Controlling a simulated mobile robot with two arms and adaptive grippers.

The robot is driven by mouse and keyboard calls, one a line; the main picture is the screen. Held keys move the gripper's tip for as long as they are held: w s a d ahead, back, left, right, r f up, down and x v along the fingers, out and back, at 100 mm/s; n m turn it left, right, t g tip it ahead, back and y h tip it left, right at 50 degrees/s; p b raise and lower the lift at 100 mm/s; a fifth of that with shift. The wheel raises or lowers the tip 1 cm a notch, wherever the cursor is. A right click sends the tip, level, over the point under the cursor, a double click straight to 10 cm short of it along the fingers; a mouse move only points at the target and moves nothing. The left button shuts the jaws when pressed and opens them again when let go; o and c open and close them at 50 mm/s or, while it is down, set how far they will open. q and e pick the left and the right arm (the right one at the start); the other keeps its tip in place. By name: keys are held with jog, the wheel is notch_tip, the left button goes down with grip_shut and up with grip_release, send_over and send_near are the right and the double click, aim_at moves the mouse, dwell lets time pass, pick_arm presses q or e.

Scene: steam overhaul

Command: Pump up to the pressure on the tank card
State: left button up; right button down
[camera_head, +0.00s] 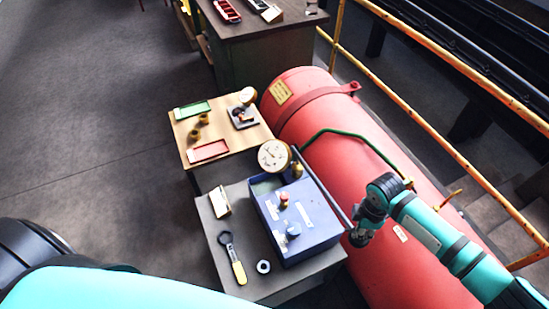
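A blue pump box (310,238) stands on a grey table (218,240). It carries a round white gauge (273,155), a red knob (284,197) and a blue knob (293,229). The gauge reading is not legible. A long dark pump lever (322,190) slants along the box's right side. My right gripper (359,238) is at the lever's lower end; whether its fingers close on it is unclear. My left gripper is out of view.
A green hose (345,133) runs to the tank. A wrench with yellow handle (239,272), a ring (263,267) and a small card (220,202) lie on the grey table. A wooden table (240,143) holds green and red trays. Yellow railing (425,125) bounds the right.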

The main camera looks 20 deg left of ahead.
jog(key=shift+a+f+b, duration=0.2)
jog(key=shift+f+b, duration=1.2)
jog(key=shift+f, duration=0.85)
jog(key=r+p, duration=0.4)
jog(key=r, duration=0.1)
jog(key=r+p, duration=0.2)
jog(key=p, duration=0.1)
jog(key=shift+w+a+r, duration=0.15)
jog(key=shift+w, duration=0.1)
notch_tip(320, 180, up, 3)
jog(key=shift+s+r, duration=0.1)
jog(key=shift+r, duration=0.3)
jog(key=shift+r, duration=2.5)
